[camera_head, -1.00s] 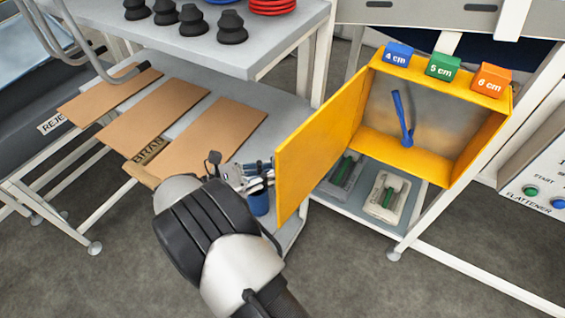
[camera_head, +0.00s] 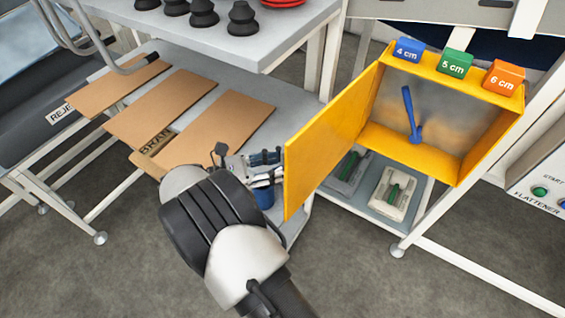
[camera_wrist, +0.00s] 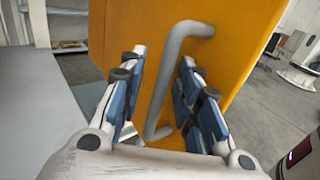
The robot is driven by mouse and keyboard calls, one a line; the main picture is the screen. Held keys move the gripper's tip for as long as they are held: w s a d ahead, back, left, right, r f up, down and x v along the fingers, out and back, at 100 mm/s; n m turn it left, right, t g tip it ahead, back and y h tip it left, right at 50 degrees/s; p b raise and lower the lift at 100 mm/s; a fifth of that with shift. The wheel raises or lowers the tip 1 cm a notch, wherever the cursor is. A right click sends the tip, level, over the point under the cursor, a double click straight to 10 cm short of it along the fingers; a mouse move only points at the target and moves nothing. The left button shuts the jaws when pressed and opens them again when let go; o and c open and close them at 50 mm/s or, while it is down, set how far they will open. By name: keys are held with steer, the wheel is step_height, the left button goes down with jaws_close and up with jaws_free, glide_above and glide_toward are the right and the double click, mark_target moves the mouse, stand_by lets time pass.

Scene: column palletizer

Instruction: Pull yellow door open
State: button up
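The yellow door (camera_head: 330,140) stands swung wide open from the yellow cabinet (camera_head: 452,88), whose inside shows a blue tool (camera_head: 411,112). In the wrist view the yellow door (camera_wrist: 240,40) fills the middle, with a grey bar handle (camera_wrist: 168,80) on it. My gripper (camera_wrist: 160,95) has its two blue-padded fingers spread on either side of the handle, with gaps between pads and bar. In the head view my gripper (camera_head: 263,168) is at the door's outer face, partly hidden by my wrist.
Blue, green and orange blocks (camera_head: 452,63) marked 4, 5 and 6 cm sit on the cabinet. Cardboard sheets (camera_head: 160,108) lie on a table at left. The floor (camera_head: 350,280) in front is clear.

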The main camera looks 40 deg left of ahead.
steer(key=v, duration=0.7)
steer(key=shift+s+a, duration=0.15)
steer(key=shift+s, duration=0.1)
stand_by(0.5)
